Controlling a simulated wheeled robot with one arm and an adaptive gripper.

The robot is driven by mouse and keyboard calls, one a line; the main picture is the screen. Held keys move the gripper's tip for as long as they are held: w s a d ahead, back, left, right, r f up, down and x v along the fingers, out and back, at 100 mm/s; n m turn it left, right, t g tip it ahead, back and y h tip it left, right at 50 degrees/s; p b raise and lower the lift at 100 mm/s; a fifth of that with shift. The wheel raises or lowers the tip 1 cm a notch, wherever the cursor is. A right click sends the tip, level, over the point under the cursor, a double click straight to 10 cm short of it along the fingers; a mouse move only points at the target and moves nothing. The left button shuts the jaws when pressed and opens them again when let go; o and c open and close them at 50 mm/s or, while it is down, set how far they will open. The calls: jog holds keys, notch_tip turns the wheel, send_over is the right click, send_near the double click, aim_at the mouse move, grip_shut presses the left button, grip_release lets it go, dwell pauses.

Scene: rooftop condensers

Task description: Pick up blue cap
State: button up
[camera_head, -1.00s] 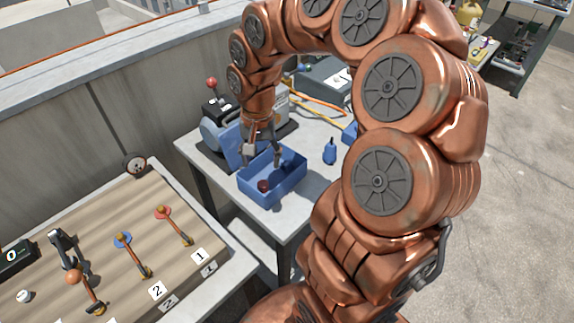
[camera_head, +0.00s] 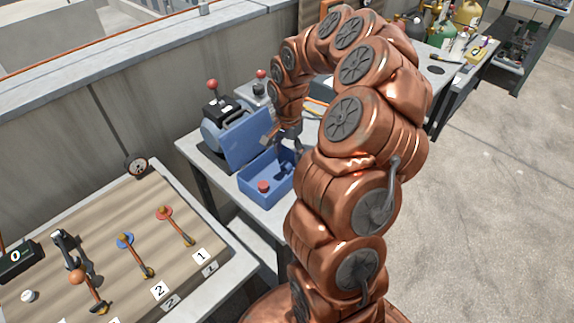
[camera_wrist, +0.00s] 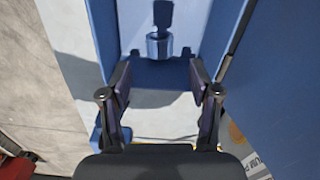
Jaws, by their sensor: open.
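A blue box (camera_head: 262,197) stands on the grey table with its lid raised. In the wrist view, a small blue cylinder (camera_wrist: 159,46), which looks like the blue cap, stands inside the box (camera_wrist: 103,22) near its wall. My gripper (camera_wrist: 159,78) is open and empty, with its fingers apart on either side of the line to the cylinder and not touching it. In the head view, my gripper (camera_head: 288,150) is over the back right part of the box. The blue cap cannot be made out in the head view.
A red cap (camera_head: 263,186) sits in the front left of the box. The raised blue lid (camera_head: 247,138) stands close beside my gripper. Devices with red-knobbed levers (camera_head: 217,112) stand behind it. A wooden lever board (camera_head: 115,215) is at the left.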

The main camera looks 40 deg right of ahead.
aim_at(288, 163)
jog(key=shift+f+p, duration=0.65)
jog(key=shift+f, duration=1.85)
jog(key=c, duration=0.9)
jog(key=shift+c, duration=0.2)
jog(key=shift+r, duration=0.1)
